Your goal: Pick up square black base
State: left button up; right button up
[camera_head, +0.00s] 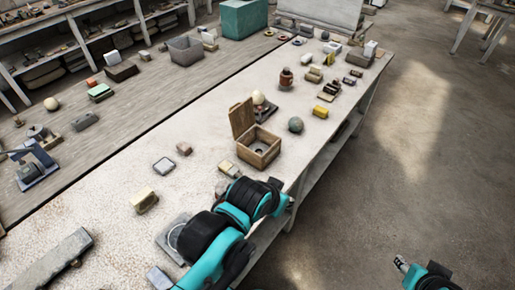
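A dark, roughly square base (268,115) lies on the long pale table behind the open wooden box. A cream sphere (258,97) appears to rest on or just behind it, and the raised box lid hides part of it. My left arm reaches over the near table edge, folded, in front of the box; its gripper fingers cannot be made out. My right gripper (402,264) shows as a small metallic tip at the lower right, over the floor and well away from the table. Whether it is open or shut is unclear.
The wooden box (259,154) stands near the table's right edge, with a grey-green sphere (296,125) beside it. A small square dish (164,165) and yellowish blocks (144,201) lie nearer. Jars and blocks crowd the far end. The table's middle left is clear.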

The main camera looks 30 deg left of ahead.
aim_at(30, 172)
jog(key=u, duration=3.65)
